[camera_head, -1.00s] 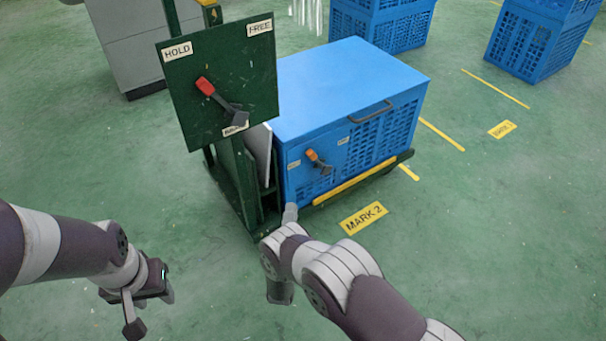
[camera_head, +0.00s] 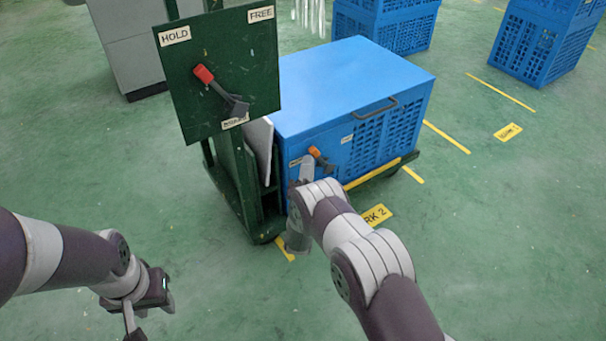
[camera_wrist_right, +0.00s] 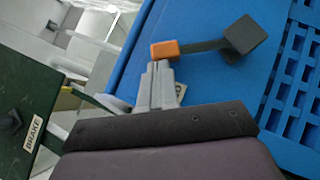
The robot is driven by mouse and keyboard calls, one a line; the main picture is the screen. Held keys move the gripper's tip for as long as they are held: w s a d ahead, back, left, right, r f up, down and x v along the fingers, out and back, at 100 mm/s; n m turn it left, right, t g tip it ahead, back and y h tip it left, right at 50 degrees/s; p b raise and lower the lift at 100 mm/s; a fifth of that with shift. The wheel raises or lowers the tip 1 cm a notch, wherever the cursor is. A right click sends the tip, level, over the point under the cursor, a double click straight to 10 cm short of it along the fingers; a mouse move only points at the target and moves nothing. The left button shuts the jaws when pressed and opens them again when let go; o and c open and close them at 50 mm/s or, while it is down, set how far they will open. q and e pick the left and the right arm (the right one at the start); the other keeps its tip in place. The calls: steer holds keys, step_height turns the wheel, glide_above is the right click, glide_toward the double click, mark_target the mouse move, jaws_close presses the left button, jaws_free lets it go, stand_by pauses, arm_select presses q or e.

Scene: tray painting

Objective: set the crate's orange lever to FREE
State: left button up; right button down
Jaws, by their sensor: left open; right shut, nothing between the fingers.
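The blue crate (camera_head: 350,75) sits on a green cart. Its front carries a small lever (camera_head: 315,152) with an orange end at upper left and a dark block at lower right. The orange end leans toward the left one of two small white labels, whose words are too small to read. My right gripper (camera_head: 306,162) is shut and empty, just left of and below the orange end. In the right wrist view its fingertips (camera_wrist_right: 159,67) are right at the orange end (camera_wrist_right: 165,49); contact is unclear. My left gripper (camera_head: 132,325) is open and empty at lower left, partly cut off.
A green board (camera_head: 217,72) with a larger red-ended lever (camera_head: 208,78) stands left of the crate, marked HOLD, FREE and, in the wrist view, BRAKE (camera_wrist_right: 34,133). More blue crates (camera_head: 540,45) stand behind. Open green floor lies in front and right.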

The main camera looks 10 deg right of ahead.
steer(key=shift+r, duration=0.1)
steer(key=w+d+r+m+g+y+p, duration=0.2)
steer(key=d+m+g+p, duration=0.5)
steer(key=p, duration=0.5)
steer(key=shift+w+d+r+m+y+p, duration=0.35)
steer(key=shift+w+d+r+m, duration=0.35)
steer(key=shift+d+r, duration=0.4)
steer(key=shift+d+f, duration=0.15)
steer(key=shift+d, duration=0.05)
stand_by(0.3)
